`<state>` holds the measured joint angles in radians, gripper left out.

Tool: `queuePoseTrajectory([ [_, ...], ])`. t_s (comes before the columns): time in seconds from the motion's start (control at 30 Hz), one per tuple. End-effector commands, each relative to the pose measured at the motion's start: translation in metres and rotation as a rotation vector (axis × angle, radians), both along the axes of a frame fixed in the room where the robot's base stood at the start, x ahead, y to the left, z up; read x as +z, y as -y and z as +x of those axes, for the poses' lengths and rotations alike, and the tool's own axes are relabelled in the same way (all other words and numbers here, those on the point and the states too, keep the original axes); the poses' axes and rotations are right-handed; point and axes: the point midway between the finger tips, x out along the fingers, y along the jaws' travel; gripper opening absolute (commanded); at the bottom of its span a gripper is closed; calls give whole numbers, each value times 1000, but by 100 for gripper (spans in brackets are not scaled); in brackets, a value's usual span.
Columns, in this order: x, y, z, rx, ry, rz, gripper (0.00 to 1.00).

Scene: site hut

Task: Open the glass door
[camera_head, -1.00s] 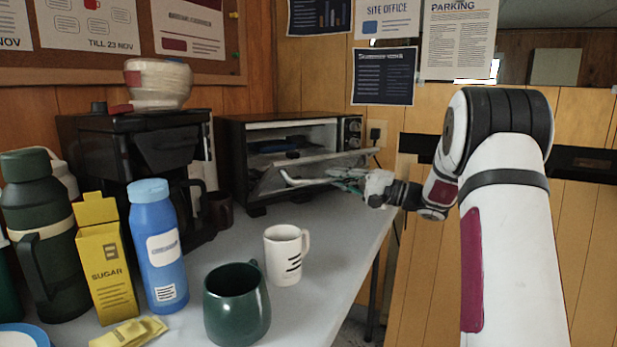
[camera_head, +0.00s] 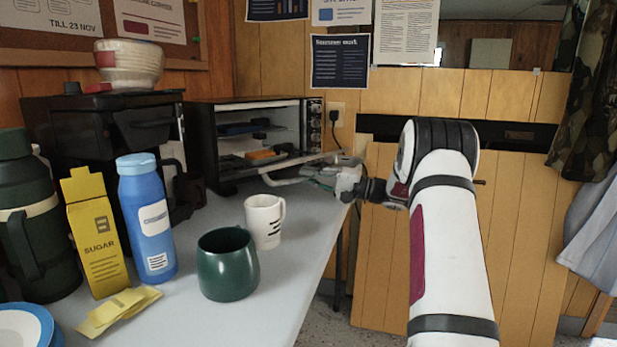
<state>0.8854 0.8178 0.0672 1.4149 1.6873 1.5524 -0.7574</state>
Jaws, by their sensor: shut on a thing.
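The glass door (camera_head: 278,167) belongs to a black toaster oven (camera_head: 203,150) at the back of the counter. It is hinged along the bottom and is lowered, close to flat, so the oven's inside shows. Its pale bar handle (camera_head: 270,181) is along the outer edge. My gripper (camera_head: 318,173) reaches in from the right and is shut on the handle near its right end. The fingertips are small and partly hidden against the door and handle.
A white mug (camera_head: 264,222) and a green mug (camera_head: 228,265) stand on the counter in front of the oven. A coffee maker (camera_head: 100,150) is left of it. A blue bottle (camera_head: 148,215) and sugar box (camera_head: 96,235) stand front left. Floor shows beyond the counter's right edge.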

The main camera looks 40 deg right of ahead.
Motion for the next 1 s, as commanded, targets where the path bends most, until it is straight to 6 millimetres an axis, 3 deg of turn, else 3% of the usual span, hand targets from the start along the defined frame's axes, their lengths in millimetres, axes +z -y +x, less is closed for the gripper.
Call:
queuePoseTrajectory([
  [0.13, 0, 1, 0, -1, 0, -2, 0],
  [0.17, 0, 1, 0, -1, 1, -3, 18],
  [0.2, 0, 0, 0, -1, 1, -3, 22],
  [0.63, 0, 5, -6, -2, 1, 0, 22],
  [1.0, -10, 47, -62, -4, 0, -1, 22],
])
